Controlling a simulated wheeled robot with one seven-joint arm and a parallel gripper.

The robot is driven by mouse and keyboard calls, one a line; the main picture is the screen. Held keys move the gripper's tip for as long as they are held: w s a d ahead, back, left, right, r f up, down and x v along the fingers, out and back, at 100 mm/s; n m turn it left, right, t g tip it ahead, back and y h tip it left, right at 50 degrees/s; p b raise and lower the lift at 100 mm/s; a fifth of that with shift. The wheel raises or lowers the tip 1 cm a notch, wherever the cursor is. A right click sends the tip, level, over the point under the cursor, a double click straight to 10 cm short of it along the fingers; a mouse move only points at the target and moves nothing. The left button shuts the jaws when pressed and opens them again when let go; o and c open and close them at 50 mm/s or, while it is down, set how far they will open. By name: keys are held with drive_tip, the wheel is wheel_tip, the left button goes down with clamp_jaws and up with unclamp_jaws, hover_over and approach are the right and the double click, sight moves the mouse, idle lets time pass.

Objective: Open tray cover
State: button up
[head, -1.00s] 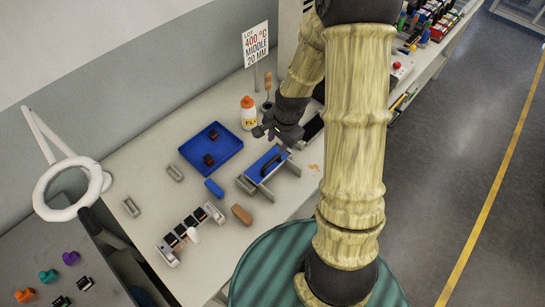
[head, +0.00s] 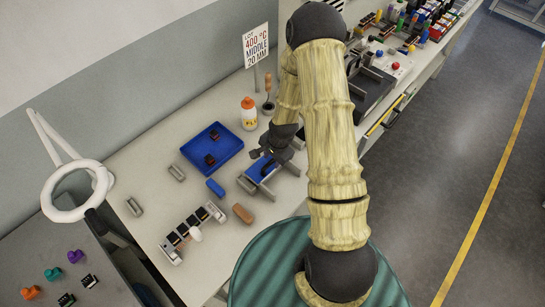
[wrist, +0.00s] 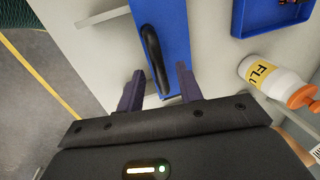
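The tray cover (head: 254,173) is a blue plate with a black bar handle on top, lying between grey end blocks on the bench. In the wrist view, the blue cover (wrist: 178,30) runs up the picture with the black handle (wrist: 154,58) along it. My gripper (head: 262,153) is just above the cover's far part in the head view. In the wrist view, my gripper (wrist: 158,82) is open, with one dark finger on each side of the handle's near end. I cannot tell whether a finger touches it. My gripper and arm partly hide the cover in the head view.
A blue tray (head: 230,153) with dark parts lies left of the cover. A blue block (head: 215,187), a brown block (head: 242,213) and a connector rack (head: 180,243) lie in front.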

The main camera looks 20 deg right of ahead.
drive_tip(key=shift+f, duration=0.25)
clamp_jaws()
drive_tip(key=s+d+b, duration=0.1)
drive_tip(key=s+d, duration=0.2)
drive_tip(key=s, duration=0.3)
drive_tip(key=shift+s+d, duration=0.2)
drive_tip(key=shift+d, duration=0.15)
unclamp_jaws()
